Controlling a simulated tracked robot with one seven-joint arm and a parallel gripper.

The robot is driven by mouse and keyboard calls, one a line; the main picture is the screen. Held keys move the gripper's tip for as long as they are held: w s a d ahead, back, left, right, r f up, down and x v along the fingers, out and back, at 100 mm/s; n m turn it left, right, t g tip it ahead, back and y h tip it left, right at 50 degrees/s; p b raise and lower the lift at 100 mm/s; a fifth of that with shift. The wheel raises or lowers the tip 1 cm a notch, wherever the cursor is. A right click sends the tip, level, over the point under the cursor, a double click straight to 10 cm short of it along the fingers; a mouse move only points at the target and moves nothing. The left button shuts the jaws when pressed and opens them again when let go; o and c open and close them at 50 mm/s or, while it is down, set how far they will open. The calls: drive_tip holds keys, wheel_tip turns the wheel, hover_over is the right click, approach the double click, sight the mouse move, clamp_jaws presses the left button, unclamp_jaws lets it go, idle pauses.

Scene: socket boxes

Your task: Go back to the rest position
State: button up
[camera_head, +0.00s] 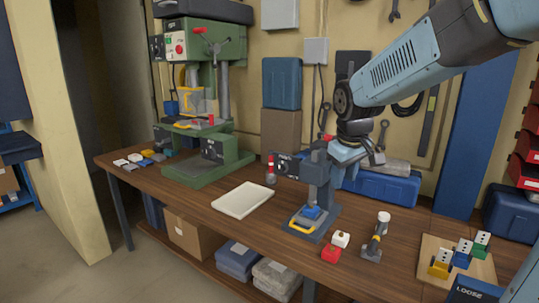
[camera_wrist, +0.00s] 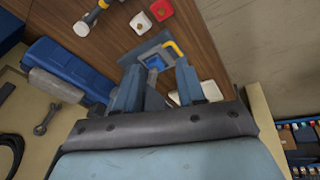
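My gripper (camera_head: 350,153) hangs from the arm coming in at the upper right. It is just behind and above a dark blue-grey bench press (camera_head: 318,172). In the wrist view the two fingers of my gripper (camera_wrist: 158,64) are spread apart, and I see nothing clamped between them. Beyond them is the press base (camera_wrist: 150,50), with a blue block (camera_wrist: 154,62) and a yellow handle (camera_wrist: 174,47) on it. The head view also shows the blue block (camera_head: 312,212) on the base. Whether the fingers touch the press is not clear.
A white block (camera_head: 341,239), a red block (camera_head: 330,254) and an upright hammer (camera_head: 376,238) stand right of the press. A wooden board (camera_head: 470,268) with coloured socket blocks is at the right. A white tray (camera_head: 243,199) and green drill press (camera_head: 210,160) are left. A blue case (camera_head: 385,187) lies behind.

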drive_tip(key=s+d+r+m+t, duration=0.1)
drive_tip(key=s+d+m, duration=0.1)
drive_tip(key=s, duration=0.7)
drive_tip(key=s+d+r+m+t, duration=0.1)
drive_tip(key=s+d+m, duration=0.2)
drive_tip(key=s, duration=0.7)
drive_tip(key=shift+s+r+m, duration=0.15)
drive_tip(key=shift+r+m, duration=0.25)
drive_tip(key=shift+m, duration=0.1)
idle(0.4)
drive_tip(key=shift+o, duration=0.3)
drive_tip(key=shift+a, duration=0.1)
